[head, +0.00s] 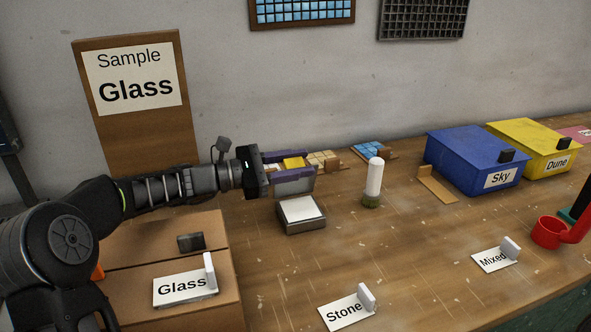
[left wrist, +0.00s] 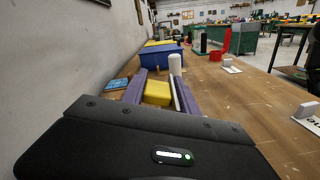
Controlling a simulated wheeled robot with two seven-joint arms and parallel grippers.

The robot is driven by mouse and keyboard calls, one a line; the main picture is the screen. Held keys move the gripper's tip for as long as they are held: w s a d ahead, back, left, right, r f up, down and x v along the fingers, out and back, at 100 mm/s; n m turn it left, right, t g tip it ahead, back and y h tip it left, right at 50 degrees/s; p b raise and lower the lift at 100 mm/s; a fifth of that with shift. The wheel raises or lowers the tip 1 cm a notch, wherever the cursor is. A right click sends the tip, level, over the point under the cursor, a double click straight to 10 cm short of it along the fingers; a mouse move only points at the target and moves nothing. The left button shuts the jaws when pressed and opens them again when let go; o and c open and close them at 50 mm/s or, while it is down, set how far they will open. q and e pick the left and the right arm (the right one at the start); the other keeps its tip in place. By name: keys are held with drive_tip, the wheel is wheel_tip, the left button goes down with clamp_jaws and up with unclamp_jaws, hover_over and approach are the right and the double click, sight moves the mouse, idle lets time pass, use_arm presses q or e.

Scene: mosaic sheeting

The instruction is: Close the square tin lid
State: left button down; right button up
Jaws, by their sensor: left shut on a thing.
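The square tin (head: 303,224) is a low grey box on the bench with a white top surface showing inside. Its lid (head: 297,186) appears as a grey panel raised at the tin's back edge, partly hidden by my gripper. A yellow block (head: 293,163), apparently on the lid, sits between my left gripper's (head: 311,165) purple fingers. It also shows in the left wrist view (left wrist: 157,93), with a pale strip beside the right finger. My left gripper is shut on the lid, above and behind the tin. My right gripper is out of view.
A white cylinder (head: 374,178) with a green base stands right of the tin. A cardboard box (head: 188,237) is at left. Blue (head: 468,160) and yellow (head: 524,140) bins stand farther right. Stone (head: 345,311) and Mixed (head: 492,259) cards lie in front.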

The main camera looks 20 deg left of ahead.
use_arm(q)
drive_tip(key=shift+s+d+m+b, duration=0.2)
drive_tip(key=shift+s+m+b, duration=0.15)
drive_tip(key=shift+m, duration=0.25)
drive_tip(key=shift+r, duration=0.1)
drive_tip(key=c, duration=1)
unclamp_jaws()
drive_tip(key=shift+c, duration=0.2)
drive_tip(key=v, duration=0.7)
drive_tip(key=shift+s+a, duration=0.25)
drive_tip(key=shift+a, duration=0.05)
drive_tip(key=shift+c, duration=0.2)
